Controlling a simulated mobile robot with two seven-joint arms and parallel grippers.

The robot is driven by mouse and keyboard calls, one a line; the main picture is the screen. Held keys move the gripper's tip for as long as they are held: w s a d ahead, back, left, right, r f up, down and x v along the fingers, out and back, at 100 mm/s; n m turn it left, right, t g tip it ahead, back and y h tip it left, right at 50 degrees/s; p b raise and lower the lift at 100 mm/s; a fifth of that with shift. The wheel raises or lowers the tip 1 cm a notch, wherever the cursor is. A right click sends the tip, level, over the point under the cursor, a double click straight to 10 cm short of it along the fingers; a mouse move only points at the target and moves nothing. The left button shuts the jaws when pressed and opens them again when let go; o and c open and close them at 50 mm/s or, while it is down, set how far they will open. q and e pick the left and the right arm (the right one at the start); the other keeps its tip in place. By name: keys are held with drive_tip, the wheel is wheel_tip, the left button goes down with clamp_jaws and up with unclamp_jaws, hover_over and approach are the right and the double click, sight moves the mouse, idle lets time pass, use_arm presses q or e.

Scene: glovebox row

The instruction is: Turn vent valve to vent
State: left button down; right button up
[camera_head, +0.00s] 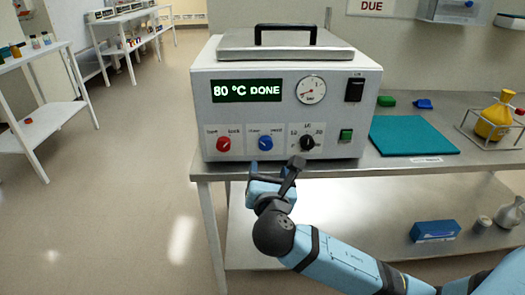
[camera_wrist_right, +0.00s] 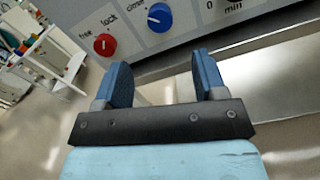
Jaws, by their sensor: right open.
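The blue knob (camera_head: 265,143) is on the front panel of the white bench unit. It also shows in the right wrist view (camera_wrist_right: 159,17). The small labels above it are too blurred to read surely; I take it for the vent valve. Its white pointer mark slants toward the upper left in the wrist view. My right gripper (camera_head: 275,168) is open and empty, just below and in front of the panel, beneath the blue knob and apart from it. In the wrist view its blue fingers (camera_wrist_right: 160,85) stand apart. My left gripper is not in view.
A red knob (camera_head: 223,144) marked free and lock is left of the blue knob. A black dial (camera_head: 307,143) and a green switch (camera_head: 346,135) are to its right. The display (camera_head: 246,91) reads 80 °C DONE. The table edge (camera_head: 400,165) lies behind my right arm.

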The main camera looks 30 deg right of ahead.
sight(266, 146)
drive_tip(key=b+x, duration=0.3)
drive_tip(key=x, duration=0.7)
drive_tip(key=shift+f, duration=0.15)
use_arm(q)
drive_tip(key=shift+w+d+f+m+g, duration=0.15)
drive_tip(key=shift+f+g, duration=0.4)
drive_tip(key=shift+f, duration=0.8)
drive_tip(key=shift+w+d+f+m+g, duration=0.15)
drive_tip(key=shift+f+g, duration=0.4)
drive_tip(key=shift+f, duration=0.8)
use_arm(e)
drive_tip(key=shift+x, duration=0.85)
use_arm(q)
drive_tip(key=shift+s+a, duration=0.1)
use_arm(e)
drive_tip(key=shift+c, duration=0.3)
drive_tip(key=shift+a, duration=0.1)
drive_tip(key=c, duration=0.9)
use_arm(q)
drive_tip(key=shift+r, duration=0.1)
